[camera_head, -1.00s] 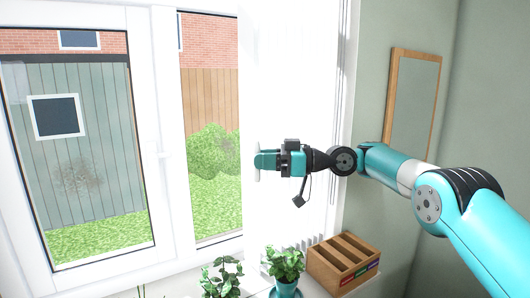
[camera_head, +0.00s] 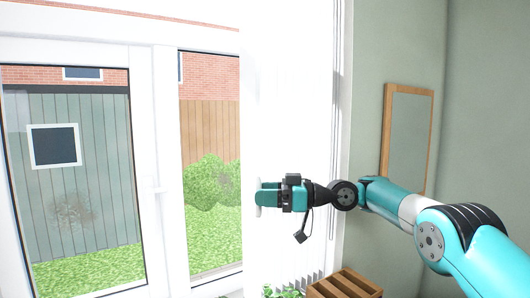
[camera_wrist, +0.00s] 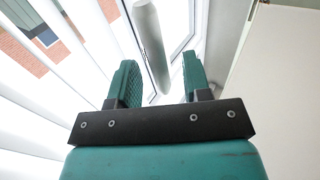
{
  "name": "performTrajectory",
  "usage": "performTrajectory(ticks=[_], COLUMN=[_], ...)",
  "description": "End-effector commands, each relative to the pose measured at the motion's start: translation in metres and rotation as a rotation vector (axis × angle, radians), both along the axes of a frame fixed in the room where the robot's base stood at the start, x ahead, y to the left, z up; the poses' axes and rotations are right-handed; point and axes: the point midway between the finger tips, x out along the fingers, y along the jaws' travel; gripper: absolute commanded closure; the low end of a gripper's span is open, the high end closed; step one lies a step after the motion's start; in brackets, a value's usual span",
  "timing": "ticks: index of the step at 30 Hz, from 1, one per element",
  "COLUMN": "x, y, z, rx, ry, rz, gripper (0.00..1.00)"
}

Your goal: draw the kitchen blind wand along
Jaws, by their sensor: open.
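The blind wand is a pale grey rod. In the wrist view the wand (camera_wrist: 151,45) stands between my two open green fingers, slightly tilted, with its lower end inside the gap. No clear contact with either finger shows. In the head view only a short pale bit of the wand (camera_head: 258,211) shows at my fingertips. My gripper (camera_head: 263,197) points left in front of the white blind (camera_head: 290,90). In the wrist view my gripper (camera_wrist: 160,68) is open around the wand. Blind slats (camera_wrist: 40,95) hang on the left there.
A white-framed window (camera_head: 152,150) fills the left, with garden behind. A wood-framed mirror (camera_head: 408,140) hangs on the right wall. A wooden box (camera_head: 345,285) and plant leaves (camera_head: 290,293) show at the bottom edge, below my arm.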

Motion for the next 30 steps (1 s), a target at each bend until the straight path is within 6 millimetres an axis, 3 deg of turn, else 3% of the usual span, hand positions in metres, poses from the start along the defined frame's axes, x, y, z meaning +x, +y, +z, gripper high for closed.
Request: performTrajectory(ticks=[5, 12, 18, 30], x=[0.0, 0.0, 0.0, -0.001], y=[0.0, -0.001, -0.001, -0.001], z=[0.021, 0.084, 0.123, 0.187], rx=[0.001, 0.0, 0.0, 0.0], ry=[-0.007, -0.004, -0.001, 0.0], rz=[0.0, -0.001, -0.001, -0.002], gripper=[0.56, 0.56, 0.56, 0.56])
